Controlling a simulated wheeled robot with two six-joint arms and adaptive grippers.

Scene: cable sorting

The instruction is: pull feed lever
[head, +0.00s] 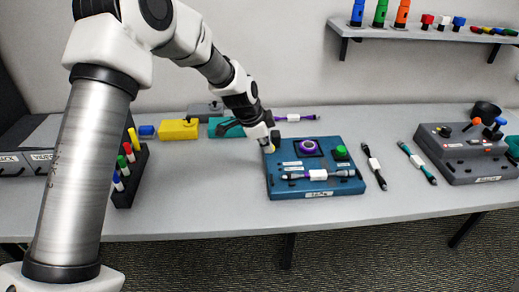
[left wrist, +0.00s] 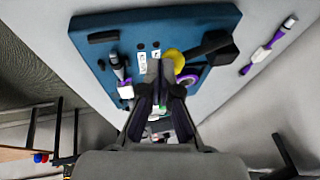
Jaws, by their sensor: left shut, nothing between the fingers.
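The blue box (head: 300,188) sits on the table with a purple ring (head: 308,146), a green button (head: 341,153) and a cable with a white label (head: 318,174) along its front. In the left wrist view, a black lever-like part (left wrist: 212,44) stands out beside a yellow round part (left wrist: 174,60) on the blue box (left wrist: 160,20). My left gripper (head: 268,147) is shut and empty at the box's back left corner. In the left wrist view its fingers (left wrist: 159,72) point at the box beside the yellow part; I cannot tell whether they touch. My right gripper is not in view.
A grey control box (head: 465,165) stands at the right, with two loose cables (head: 374,166) (head: 417,163) between the boxes. A black rack of coloured markers (head: 130,175) and a yellow block (head: 178,130) are at the left. The table front left of the blue box is clear.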

